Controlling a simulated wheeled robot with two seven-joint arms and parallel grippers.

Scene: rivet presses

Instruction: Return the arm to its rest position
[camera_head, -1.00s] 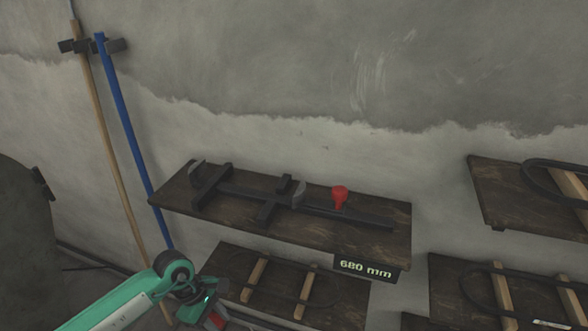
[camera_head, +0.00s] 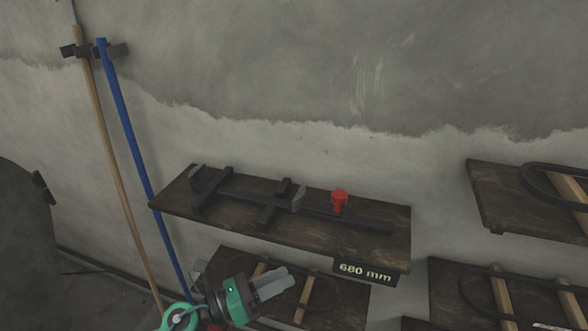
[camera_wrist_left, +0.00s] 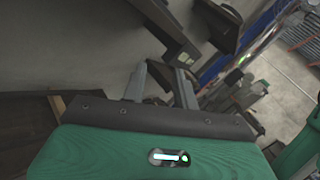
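My left gripper (camera_head: 272,283) is at the bottom of the head view, in front of the lower wooden shelf and below the upper one. Its two grey fingers point right. In the left wrist view the fingers (camera_wrist_left: 160,84) stand apart with nothing between them, so it is open and empty. The turquoise arm joint behind it shows at the bottom edge; the rest of that arm is out of the frame. My right gripper is not in view.
A black bar clamp (camera_head: 275,206) with a red handle (camera_head: 339,200) lies on the upper shelf (camera_head: 230,218), labelled 680 mm (camera_head: 366,270). A blue pole (camera_head: 131,147) and a wooden pole (camera_head: 108,160) lean at left. More shelves (camera_head: 495,209) are at right.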

